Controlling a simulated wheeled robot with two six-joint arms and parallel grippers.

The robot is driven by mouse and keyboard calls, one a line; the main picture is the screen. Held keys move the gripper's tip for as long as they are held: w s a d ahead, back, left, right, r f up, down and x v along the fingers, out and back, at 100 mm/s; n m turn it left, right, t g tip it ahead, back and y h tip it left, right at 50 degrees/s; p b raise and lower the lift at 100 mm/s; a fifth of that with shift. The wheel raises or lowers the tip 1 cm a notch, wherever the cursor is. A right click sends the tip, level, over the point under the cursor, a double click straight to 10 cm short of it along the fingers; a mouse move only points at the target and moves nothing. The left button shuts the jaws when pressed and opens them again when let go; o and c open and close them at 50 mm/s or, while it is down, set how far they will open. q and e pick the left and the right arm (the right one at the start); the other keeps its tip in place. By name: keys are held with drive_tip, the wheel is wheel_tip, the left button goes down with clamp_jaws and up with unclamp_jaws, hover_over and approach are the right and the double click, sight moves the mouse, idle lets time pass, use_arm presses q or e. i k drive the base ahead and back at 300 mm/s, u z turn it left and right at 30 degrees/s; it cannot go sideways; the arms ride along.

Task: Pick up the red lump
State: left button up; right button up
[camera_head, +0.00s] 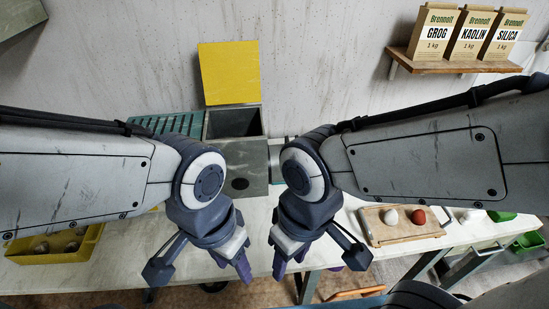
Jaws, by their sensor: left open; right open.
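The red lump (419,217) is a small, rounded, reddish-brown piece. It sits on a wooden tray (378,238) on the right part of the bench, beside a white lump (391,216). My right gripper (317,264) is open and empty. In the picture it is left of the tray and lower than the red lump, apart from it. My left gripper (200,270) is open and empty, further left over the front of the bench. Nothing hides the red lump.
An open grey box (242,178) with a raised yellow lid (230,73) stands at the back centre. A yellow bin (75,250) is at the left. A green container (526,242) is at the far right. Packets stand on a wall shelf (455,67).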

sight(417, 217)
drive_tip(key=z, duration=1.25)
drive_tip(key=k, duration=0.95)
drive_tip(key=z, duration=0.45)
drive_tip(key=i, duration=0.75)
drive_tip(key=z, duration=0.2)
